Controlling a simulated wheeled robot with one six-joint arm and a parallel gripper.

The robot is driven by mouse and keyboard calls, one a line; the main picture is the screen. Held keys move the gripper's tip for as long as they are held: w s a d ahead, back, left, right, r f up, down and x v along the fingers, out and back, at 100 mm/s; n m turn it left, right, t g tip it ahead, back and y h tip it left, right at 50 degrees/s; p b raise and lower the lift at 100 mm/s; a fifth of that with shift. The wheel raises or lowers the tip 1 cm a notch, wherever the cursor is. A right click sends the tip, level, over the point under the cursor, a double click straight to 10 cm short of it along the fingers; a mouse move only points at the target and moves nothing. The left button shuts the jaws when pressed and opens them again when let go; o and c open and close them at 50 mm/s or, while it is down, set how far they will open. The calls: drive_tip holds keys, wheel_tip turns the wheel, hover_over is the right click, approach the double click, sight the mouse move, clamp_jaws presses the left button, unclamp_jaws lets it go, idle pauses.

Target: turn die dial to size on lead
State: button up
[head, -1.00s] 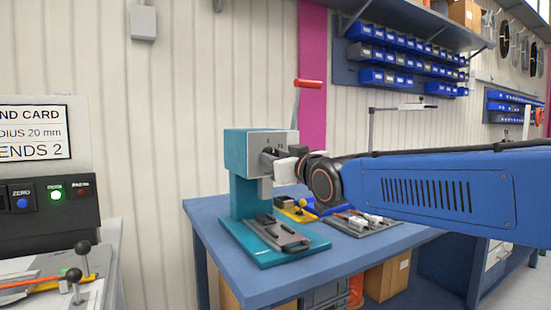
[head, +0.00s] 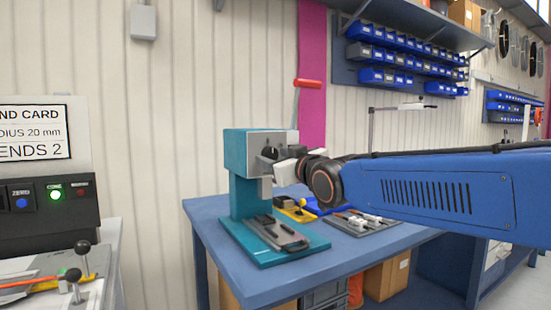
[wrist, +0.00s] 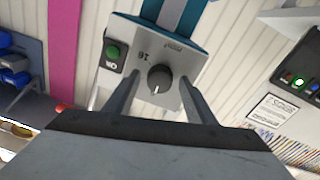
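The teal press (head: 239,180) with a grey front face stands on the blue bench. Its black round die dial (head: 270,153) shows in the head view, and in the wrist view the dial (wrist: 160,80) has a white pointer mark. One size number, 16, reads upside down beside it in the wrist view. My gripper (wrist: 159,76) is open, with one finger on each side of the dial and a gap to it. In the head view my gripper (head: 282,163) is just right of and below the dial. I cannot make out the lead or its size.
A red-tipped lever (head: 307,84) rises above the press. A yellow item (head: 297,212) and a grey tray (head: 362,222) with small parts lie behind and right. A green button (wrist: 113,52) sits beside the dial plate. A control panel (head: 45,205) stands at left.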

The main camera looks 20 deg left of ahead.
drive_tip(key=v, duration=1.7)
drive_tip(key=shift+s+d, duration=0.2)
drive_tip(key=d+f+m+g+h, duration=0.1)
drive_tip(key=d+f+m+h, duration=0.35)
drive_tip(key=d+f, duration=0.8)
drive_tip(key=d+f+m+g+h, duration=0.1)
drive_tip(key=d+f+m+h, duration=0.2)
drive_tip(key=d+f+h, duration=0.85)
drive_tip(key=s+d+f+m+g+y, duration=0.2)
drive_tip(key=s+d+f+m+g, duration=0.3)
drive_tip(key=s+d+f, duration=0.9)
drive_tip(key=s+d, duration=0.4)
drive_tip(key=shift+f+g, duration=0.25)
drive_tip(key=shift+g, duration=0.05)
